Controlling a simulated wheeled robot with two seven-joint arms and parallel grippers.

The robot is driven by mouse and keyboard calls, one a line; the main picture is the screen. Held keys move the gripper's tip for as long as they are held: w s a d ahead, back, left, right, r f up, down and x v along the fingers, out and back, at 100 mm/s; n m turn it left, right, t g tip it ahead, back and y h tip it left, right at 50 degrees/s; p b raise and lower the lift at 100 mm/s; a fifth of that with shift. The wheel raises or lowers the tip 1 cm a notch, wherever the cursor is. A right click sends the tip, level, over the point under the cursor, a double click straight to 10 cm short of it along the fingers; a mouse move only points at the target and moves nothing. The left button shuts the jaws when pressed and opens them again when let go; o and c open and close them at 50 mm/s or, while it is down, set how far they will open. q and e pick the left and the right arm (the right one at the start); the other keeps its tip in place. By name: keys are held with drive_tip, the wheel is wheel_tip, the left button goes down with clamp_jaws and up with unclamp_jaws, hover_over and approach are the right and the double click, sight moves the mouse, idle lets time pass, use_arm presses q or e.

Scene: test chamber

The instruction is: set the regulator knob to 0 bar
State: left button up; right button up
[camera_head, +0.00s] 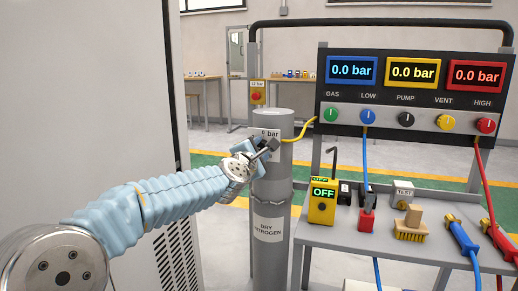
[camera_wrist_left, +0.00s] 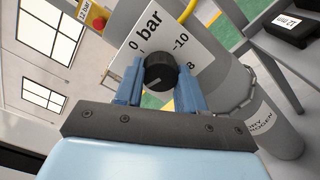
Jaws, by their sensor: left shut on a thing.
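The black regulator knob (camera_wrist_left: 160,72) sits on a white scale plate (camera_wrist_left: 172,28) marked "bar", with 0, 10 and 8 legible in the left wrist view. My left gripper (camera_wrist_left: 163,88) is shut on the knob, one blue finger on each side. A faint light mark shows on the knob's face; I cannot tell which number it points to. In the head view the left gripper (camera_head: 266,150) is at the upper part of the grey dry nitrogen cylinder (camera_head: 270,195) and hides most of the knob. The plate (camera_head: 265,133) shows just above it. My right gripper is out of view.
Right of the cylinder stands a grey bench (camera_head: 365,237) with a yellow device (camera_head: 322,205) reading "OFF", a brush (camera_head: 411,227) and hose ends. Above it a panel (camera_head: 405,117) shows three 0.0 bar displays. A large grey cabinet (camera_head: 90,90) fills the left.

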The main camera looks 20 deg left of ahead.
use_arm(q)
drive_tip(key=m, duration=0.2)
drive_tip(key=shift+m+p, duration=0.35)
drive_tip(key=shift+m, duration=0.05)
drive_tip(key=m+p, duration=0.1)
drive_tip(key=m, duration=0.3)
drive_tip(key=shift+m, duration=0.3)
drive_tip(key=m+p, duration=0.1)
drive_tip(key=m, duration=0.3)
drive_tip(key=shift+d+p, duration=0.1)
drive_tip(key=shift+p, duration=0.3)
drive_tip(key=shift+m+p, duration=0.45)
drive_tip(key=shift+m, duration=1.15)
drive_tip(key=shift+f, duration=0.1)
drive_tip(key=o, duration=1)
drive_tip(key=shift+o, duration=0.2)
